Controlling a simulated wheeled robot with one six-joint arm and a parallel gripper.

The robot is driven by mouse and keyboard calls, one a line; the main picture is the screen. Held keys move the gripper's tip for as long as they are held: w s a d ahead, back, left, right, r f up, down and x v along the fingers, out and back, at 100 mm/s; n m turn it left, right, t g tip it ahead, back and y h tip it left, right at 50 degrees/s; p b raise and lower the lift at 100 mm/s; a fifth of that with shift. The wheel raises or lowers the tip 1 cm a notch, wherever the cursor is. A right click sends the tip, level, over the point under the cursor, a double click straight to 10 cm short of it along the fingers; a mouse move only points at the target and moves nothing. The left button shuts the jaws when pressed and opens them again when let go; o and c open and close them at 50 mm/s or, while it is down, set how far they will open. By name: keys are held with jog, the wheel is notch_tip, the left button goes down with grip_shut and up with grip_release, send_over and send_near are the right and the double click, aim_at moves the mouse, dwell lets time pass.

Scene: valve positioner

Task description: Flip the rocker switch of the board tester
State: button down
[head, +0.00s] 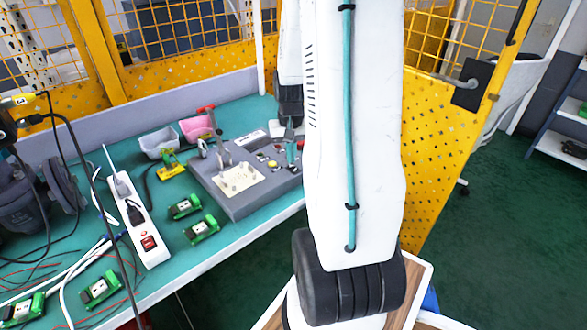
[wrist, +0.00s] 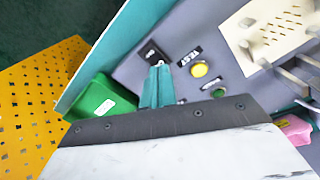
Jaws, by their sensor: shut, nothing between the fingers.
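The board tester (head: 262,200) is a grey box on the teal bench, left of my arm in the head view. Its grey panel (wrist: 215,55) also fills the middle of the wrist view. A small black rocker switch (wrist: 151,50) sits near the panel's edge in the wrist view. My gripper (wrist: 158,68) is shut and empty, its teal fingertips right at the switch and covering part of it. I cannot tell whether they touch it. In the head view my gripper (head: 292,153) is over the tester's right side, partly hidden by my arm.
Beside the switch are a yellow button (wrist: 199,71), a green button (wrist: 219,93) and a cream plate with pins (wrist: 262,38). A green box (wrist: 101,101) stands close left of my fingers. A power strip (head: 140,220) and green boards (head: 201,229) lie left on the bench.

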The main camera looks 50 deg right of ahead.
aim_at(291, 166)
jog(key=shift+f, duration=0.85)
dwell(0.3)
jog(key=shift+r, duration=3.5)
jog(key=s+a+r+n, duration=0.3)
jog(key=s+a+r, duration=0.1)
jog(key=a, duration=0.6)
jog(key=s+a+r+n+t, duration=0.1)
jog(key=s+a+r, duration=0.3)
jog(key=a, duration=0.6)
jog(key=s+a+r+n, duration=0.4)
jog(key=a+r, duration=0.2)
jog(key=a, duration=0.4)
jog(key=shift+s+r+n, duration=0.3)
jog(key=shift+s+r, duration=0.05)
